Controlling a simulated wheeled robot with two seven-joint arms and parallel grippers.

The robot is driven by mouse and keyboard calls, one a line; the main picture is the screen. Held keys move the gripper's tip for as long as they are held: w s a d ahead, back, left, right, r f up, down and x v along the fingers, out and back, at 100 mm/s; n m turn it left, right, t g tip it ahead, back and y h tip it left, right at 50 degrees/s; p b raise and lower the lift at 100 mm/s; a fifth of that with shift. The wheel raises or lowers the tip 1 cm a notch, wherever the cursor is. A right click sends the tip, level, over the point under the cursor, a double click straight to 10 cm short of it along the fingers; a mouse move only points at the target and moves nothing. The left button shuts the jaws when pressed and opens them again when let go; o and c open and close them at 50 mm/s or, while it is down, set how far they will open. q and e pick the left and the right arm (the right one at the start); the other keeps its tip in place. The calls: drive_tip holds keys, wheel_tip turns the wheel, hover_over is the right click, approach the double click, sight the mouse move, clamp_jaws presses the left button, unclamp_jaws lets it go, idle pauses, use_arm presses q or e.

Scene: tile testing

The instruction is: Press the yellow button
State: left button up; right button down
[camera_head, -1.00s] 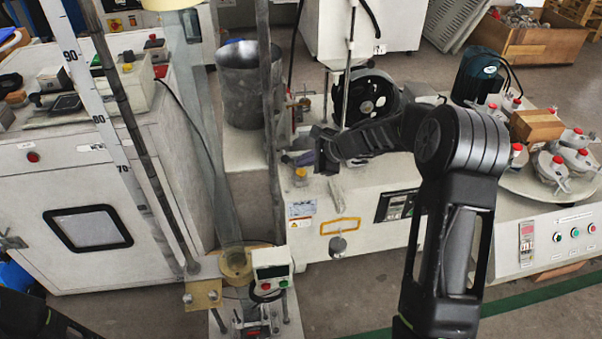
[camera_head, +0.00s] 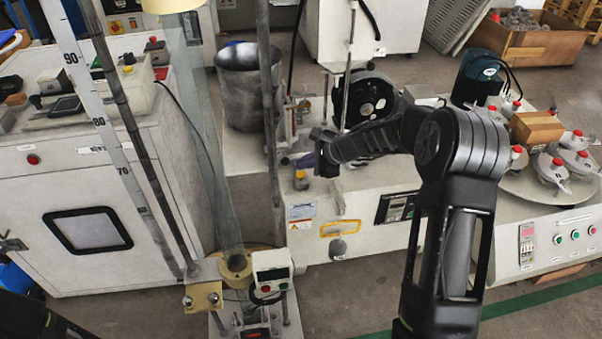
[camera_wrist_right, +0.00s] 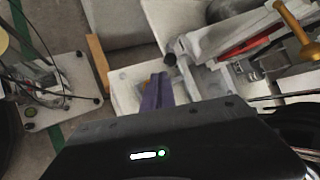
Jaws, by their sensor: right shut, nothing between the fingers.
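A small yellow button (camera_head: 301,175) sits on the front left corner of the white machine's top in the head view. The fingers look close together and empty. I cannot tell whether they touch the button. In the right wrist view the shut purple fingers (camera_wrist_right: 156,92) lie over a white surface, and I cannot make out the button there.
A grey metal cylinder (camera_head: 241,85) and upright posts stand left of my right gripper. A black wheel (camera_head: 371,98) stands behind my right forearm. A round plate with several red-topped pots (camera_head: 550,168) is at the right. Open floor lies in front.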

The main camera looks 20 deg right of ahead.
sight(304, 175)
idle(0.8)
drive_tip(key=shift+f+b, duration=0.35)
drive_tip(key=shift+f, duration=0.1)
drive_tip(key=shift+f+b, duration=0.55)
drive_tip(key=shift+f, duration=0.05)
idle(0.6)
drive_tip(key=shift+r, duration=0.1)
drive_tip(key=shift+r+p, duration=0.95)
wheel_tip(304, 175, up, 5)
drive_tip(key=p, duration=0.4)
idle(0.9)
